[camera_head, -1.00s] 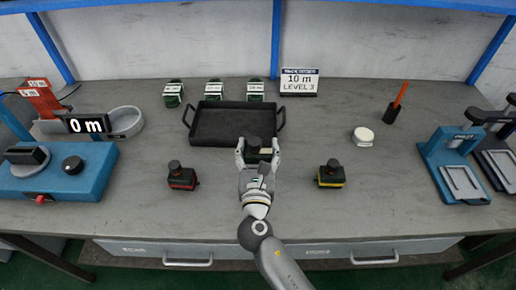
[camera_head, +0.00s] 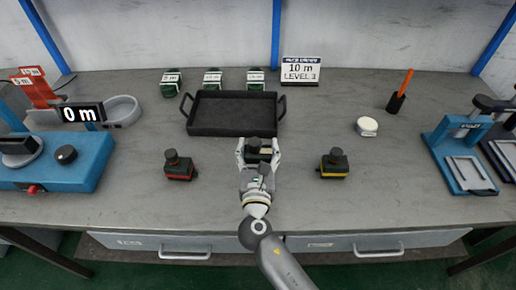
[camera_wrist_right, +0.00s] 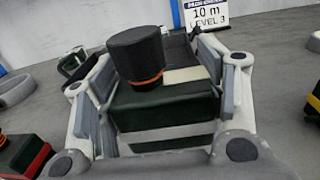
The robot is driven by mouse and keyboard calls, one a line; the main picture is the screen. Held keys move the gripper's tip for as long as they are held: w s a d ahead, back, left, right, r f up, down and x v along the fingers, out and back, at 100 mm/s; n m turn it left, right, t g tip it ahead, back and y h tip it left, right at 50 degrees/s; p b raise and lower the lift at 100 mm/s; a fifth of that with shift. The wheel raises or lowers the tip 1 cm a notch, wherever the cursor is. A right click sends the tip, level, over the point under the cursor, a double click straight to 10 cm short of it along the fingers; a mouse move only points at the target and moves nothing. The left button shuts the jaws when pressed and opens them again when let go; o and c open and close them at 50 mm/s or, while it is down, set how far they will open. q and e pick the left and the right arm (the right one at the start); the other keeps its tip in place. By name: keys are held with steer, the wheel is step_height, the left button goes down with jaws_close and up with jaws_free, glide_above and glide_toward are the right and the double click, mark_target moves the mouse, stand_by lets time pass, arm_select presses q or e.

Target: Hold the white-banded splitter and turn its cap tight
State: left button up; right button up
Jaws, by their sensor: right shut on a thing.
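The white-banded splitter (camera_wrist_right: 165,105) is a dark green-black box with a pale band across its top. Its round black cap (camera_wrist_right: 138,52) stands upright on top, with an orange ring showing at the cap's base. My right gripper (camera_head: 258,148) is shut on the splitter's body, one finger on each side, just in front of the black tray. The splitter (camera_head: 264,152) also shows between the fingers in the head view. I cannot tell whether its underside touches the table. My left gripper is not in view.
A red-banded splitter (camera_head: 179,166) stands to the left and a yellow-banded one (camera_head: 334,164) to the right. The black tray (camera_head: 232,131) lies behind. A white puck (camera_head: 367,126), blue press (camera_head: 462,160) and blue measuring station (camera_head: 60,165) stand farther out. The table's front is clear.

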mark_target(258, 163)
steer(key=shift+f+b, duration=2.1)
steer(key=shift+f, duration=0.75)
steer(key=shift+f, duration=0.2)
